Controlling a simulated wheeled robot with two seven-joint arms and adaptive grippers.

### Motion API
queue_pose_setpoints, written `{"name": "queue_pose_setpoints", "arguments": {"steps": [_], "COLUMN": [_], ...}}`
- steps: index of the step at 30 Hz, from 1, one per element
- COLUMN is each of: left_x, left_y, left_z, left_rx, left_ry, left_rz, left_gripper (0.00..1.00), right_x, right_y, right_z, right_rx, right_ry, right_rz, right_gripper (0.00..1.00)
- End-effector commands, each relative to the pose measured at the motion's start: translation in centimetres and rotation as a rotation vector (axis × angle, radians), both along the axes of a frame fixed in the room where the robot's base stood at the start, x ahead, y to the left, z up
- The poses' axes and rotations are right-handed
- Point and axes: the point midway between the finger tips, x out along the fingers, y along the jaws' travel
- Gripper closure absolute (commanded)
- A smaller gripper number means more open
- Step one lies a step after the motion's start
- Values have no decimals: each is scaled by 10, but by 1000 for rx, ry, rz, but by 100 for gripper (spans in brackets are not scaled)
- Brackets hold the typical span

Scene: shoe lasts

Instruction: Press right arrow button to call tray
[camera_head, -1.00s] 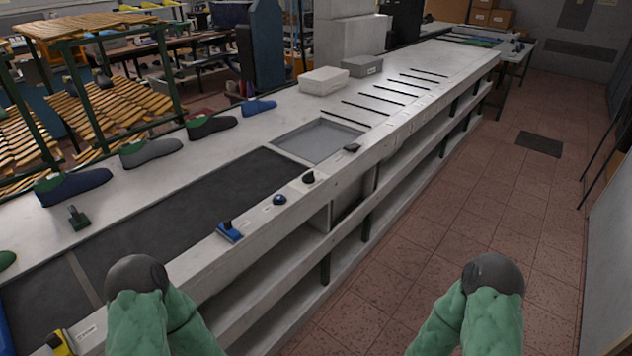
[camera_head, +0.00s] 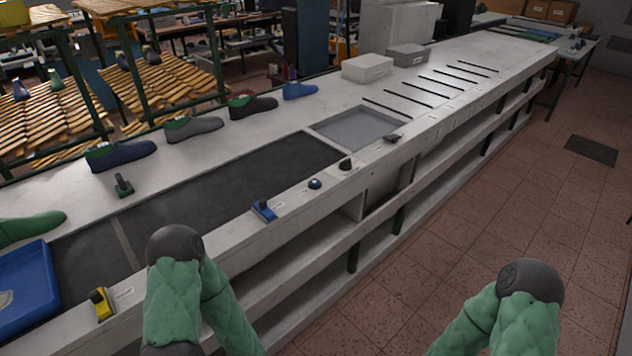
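Only bent parts of my two arms, green with dark round joints, show at the bottom. Both grippers are out of view.
The long counter (camera_head: 232,137) has a dark belt strip (camera_head: 240,185) and a grey recessed panel (camera_head: 360,128). Several shoe lasts, such as a navy one (camera_head: 120,154), line its back edge. Two boxes stand farther back.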

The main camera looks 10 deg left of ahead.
Motion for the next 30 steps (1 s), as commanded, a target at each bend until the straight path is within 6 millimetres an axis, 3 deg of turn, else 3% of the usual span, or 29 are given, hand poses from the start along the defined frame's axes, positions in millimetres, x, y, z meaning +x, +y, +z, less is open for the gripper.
{"name": "queue_pose_setpoints", "arguments": {"steps": [8, 12, 30], "left_x": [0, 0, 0], "left_y": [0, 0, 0], "left_z": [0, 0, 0], "left_rx": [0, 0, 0], "left_ry": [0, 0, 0], "left_rz": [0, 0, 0], "left_gripper": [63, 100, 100], "right_x": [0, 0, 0], "right_y": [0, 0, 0], "right_z": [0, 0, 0], "right_rx": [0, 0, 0], "right_ry": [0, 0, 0], "right_rz": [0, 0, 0], "right_gripper": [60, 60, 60]}}
